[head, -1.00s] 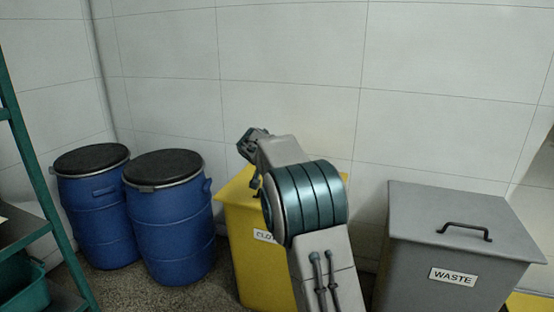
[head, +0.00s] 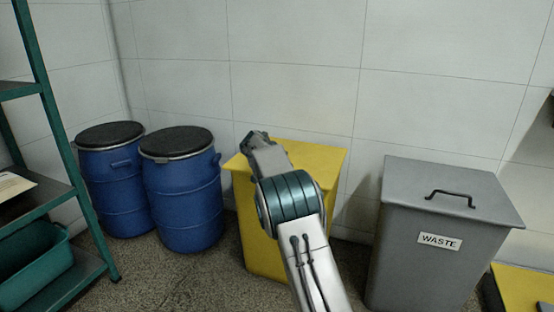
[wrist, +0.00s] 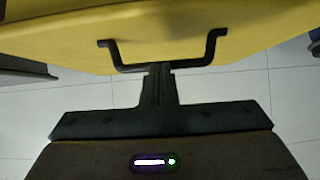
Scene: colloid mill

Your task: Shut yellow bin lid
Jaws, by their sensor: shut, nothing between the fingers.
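The yellow bin (head: 258,250) stands against the wall in the head view. Its yellow lid (head: 318,158) looks flat across the top, though my arm hides the middle and front edge, so I cannot tell whether it is fully seated. In the wrist view, the lid (wrist: 160,20) fills the top, with a black bar handle (wrist: 125,67) on it. My gripper (wrist: 160,70) is shut and empty, its tips at the middle of the handle; I cannot tell whether they touch it. In the head view, my gripper (head: 255,138) is over the lid's left part.
Two blue drums (head: 110,190) (head: 180,205) with black lids stand left of the bin. A grey waste bin (head: 405,250) stands to the right, with a gap between. A green shelf (head: 100,250) is at the far left. Speckled floor is clear in front.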

